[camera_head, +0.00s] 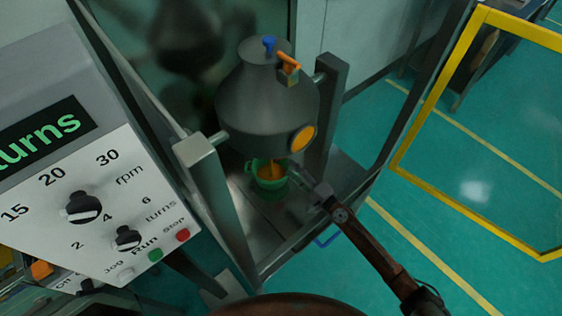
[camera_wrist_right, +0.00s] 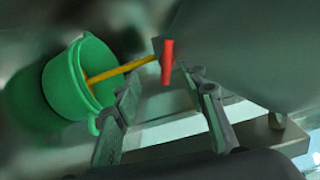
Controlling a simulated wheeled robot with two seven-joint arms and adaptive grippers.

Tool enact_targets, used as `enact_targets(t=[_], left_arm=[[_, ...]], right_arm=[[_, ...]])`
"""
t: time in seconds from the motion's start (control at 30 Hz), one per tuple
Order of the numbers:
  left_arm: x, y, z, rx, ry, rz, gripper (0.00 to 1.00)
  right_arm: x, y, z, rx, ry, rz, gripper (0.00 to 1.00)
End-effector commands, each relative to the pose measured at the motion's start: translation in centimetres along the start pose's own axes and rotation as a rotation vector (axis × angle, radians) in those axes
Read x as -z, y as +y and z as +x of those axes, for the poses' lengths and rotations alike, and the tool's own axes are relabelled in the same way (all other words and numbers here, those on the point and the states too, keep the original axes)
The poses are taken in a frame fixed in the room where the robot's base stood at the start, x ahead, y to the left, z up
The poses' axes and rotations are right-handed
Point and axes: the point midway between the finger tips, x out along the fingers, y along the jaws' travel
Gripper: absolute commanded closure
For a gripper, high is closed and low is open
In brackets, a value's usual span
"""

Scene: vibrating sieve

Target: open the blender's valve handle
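The blender (camera_head: 262,108) is a dark grey tapered vessel hung between two posts. Its valve handle (camera_wrist_right: 167,62) looks like a short red bar at the outlet in the right wrist view; I cannot make it out in the head view. My right gripper (camera_head: 304,180) is low beside the blender's bottom; in its wrist view the fingers (camera_wrist_right: 168,88) are apart, with the red handle just beyond and between their tips and no visible grip on it. A green bucket (camera_wrist_right: 62,84) stands under the outlet, and a thin yellow strip runs from the outlet into it. My left gripper is out of view.
The bucket also shows in the head view (camera_head: 258,177). The blender's posts (camera_head: 325,110) flank the vessel. A control panel (camera_head: 105,205) with knobs fills the left. A yellow frame (camera_head: 428,92) stands at the right over open green floor.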

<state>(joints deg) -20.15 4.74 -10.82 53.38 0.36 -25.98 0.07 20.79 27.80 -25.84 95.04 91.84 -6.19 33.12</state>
Motion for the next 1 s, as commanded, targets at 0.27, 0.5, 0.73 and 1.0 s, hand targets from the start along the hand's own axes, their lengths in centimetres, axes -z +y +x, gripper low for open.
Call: enact_targets(t=[0.27,0.5,0.73,1.0], left_arm=[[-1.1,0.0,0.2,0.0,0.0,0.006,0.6],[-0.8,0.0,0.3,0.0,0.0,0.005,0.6],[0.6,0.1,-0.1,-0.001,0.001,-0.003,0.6],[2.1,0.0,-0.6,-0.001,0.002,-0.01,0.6]], right_arm=[[0.6,-0.8,-0.6,0.006,-0.011,0.702,0.64],[0.2,-0.8,1.2,0.002,-0.024,0.807,0.64],[-0.1,-0.7,5.0,-0.001,-0.028,0.804,0.64],[0.0,-0.7,7.4,0.001,-0.023,0.802,0.64]])
